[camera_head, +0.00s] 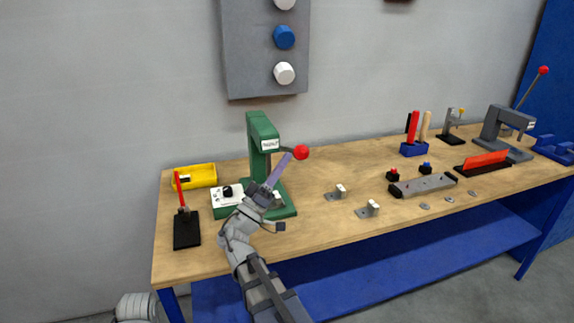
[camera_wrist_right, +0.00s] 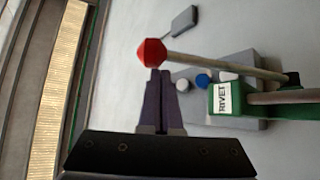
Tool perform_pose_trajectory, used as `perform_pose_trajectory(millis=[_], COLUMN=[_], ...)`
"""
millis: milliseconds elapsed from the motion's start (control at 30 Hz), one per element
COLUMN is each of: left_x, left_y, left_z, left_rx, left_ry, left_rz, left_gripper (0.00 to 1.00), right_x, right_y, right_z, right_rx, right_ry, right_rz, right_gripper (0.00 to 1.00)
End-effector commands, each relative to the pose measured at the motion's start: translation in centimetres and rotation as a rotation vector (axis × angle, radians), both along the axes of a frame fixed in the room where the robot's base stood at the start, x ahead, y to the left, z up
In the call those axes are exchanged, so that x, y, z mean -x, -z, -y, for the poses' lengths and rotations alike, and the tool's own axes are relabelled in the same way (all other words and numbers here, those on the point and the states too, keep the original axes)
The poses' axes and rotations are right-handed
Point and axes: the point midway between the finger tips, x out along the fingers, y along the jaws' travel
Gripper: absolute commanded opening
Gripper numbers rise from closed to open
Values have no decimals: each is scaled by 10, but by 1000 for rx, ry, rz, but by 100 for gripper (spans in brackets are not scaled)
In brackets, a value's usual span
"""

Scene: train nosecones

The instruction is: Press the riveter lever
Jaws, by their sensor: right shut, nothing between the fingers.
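The green riveter (camera_head: 262,135) stands at the left part of the workbench. Its lever ends in a red ball knob (camera_head: 301,152), level with the riveter's upper body. My right gripper (camera_head: 288,157) is shut and empty, its purple fingers pointing up at the knob from the left and below. In the right wrist view the shut fingertips (camera_wrist_right: 158,72) meet the lower edge of the red knob (camera_wrist_right: 152,52); I cannot tell whether they touch. The lever rod (camera_wrist_right: 225,65) runs right from the knob, above the RIVET label (camera_wrist_right: 223,98). My left gripper is not in view.
A white control box (camera_head: 228,197) stands left of the riveter, with a yellow bin (camera_head: 197,175) behind. A black base (camera_head: 187,230) with a red-handled tool is at far left. Small metal brackets (camera_head: 367,210) lie right of the riveter. A grey press (camera_head: 497,132) is at far right.

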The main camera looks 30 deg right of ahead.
Motion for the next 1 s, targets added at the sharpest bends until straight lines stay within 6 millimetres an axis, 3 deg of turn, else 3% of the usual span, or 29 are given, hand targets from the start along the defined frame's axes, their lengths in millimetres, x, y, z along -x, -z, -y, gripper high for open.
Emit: perform_pose_trajectory(millis=[100, 167, 600, 1000], left_x=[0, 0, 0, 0], left_y=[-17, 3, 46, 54], left_z=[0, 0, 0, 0], left_rx=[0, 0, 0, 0], left_ry=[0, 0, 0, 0], left_rz=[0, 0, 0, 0], left_gripper=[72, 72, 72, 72], right_x=[-9, -5, 6, 9], right_y=[-17, 2, 46, 53], right_z=[-5, -13, -66, -80], right_rx=[3, 3, 4, 4], right_ry=[0, -3, -5, -2], right_rz=[-1, -1, 0, -2], right_gripper=[0, 0, 0, 0])
